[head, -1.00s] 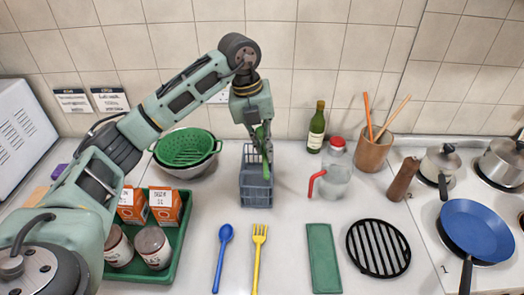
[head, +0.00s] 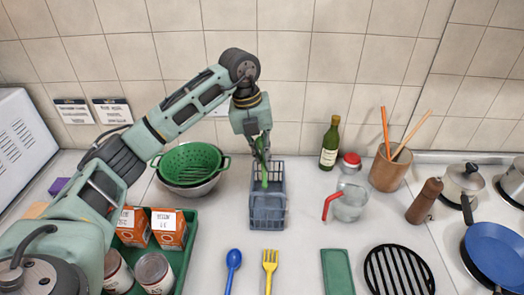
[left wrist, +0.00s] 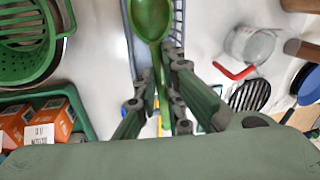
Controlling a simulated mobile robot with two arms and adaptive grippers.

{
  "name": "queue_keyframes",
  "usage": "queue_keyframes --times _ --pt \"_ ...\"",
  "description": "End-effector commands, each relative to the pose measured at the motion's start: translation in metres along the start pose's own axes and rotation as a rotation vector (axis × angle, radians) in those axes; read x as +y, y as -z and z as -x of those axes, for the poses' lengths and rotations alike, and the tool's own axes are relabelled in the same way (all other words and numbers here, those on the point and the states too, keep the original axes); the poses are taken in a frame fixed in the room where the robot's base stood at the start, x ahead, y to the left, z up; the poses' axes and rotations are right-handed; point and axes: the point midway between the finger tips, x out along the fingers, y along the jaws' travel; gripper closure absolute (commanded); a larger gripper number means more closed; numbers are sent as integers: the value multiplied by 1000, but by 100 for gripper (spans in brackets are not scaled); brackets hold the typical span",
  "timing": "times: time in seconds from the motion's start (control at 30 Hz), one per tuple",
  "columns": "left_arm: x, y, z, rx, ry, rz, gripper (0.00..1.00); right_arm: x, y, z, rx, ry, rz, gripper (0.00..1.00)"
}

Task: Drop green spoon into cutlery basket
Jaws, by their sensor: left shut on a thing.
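The green spoon (head: 265,177) is held by my left gripper (head: 261,152), which is shut on it above the cutlery basket. In the left wrist view the spoon (left wrist: 152,22) lies between the fingers (left wrist: 158,88), bowl toward the top of the picture. The grey-blue cutlery basket (head: 268,210) stands on the counter below the gripper; its rim (left wrist: 178,18) shows beside the spoon bowl in the left wrist view. Part of the spoon overlaps the basket's opening in the head view; I cannot tell how deep it reaches. My right gripper is not in view.
A green colander in a metal bowl (head: 190,187) stands left of the basket. A glass jug (head: 350,203) and bottle (head: 330,145) stand to its right. A blue spoon (head: 232,268) and yellow fork (head: 270,268) lie in front.

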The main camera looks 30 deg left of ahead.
Motion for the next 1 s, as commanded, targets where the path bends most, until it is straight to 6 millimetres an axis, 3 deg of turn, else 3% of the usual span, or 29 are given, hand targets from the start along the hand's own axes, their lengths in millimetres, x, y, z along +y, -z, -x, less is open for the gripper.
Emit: queue_keyframes --times 0.3,0.33,0.57,0.87,1.0 --pt "0 0 -4 -1 1 -1 100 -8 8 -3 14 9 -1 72" --pt "0 0 -4 -1 1 -1 89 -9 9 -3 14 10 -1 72" --pt "1 0 -4 -1 0 0 70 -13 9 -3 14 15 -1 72" --pt "1 0 -2 -1 0 0 70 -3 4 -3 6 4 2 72" --pt "1 -1 10 -3 1 0 70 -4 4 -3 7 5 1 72"
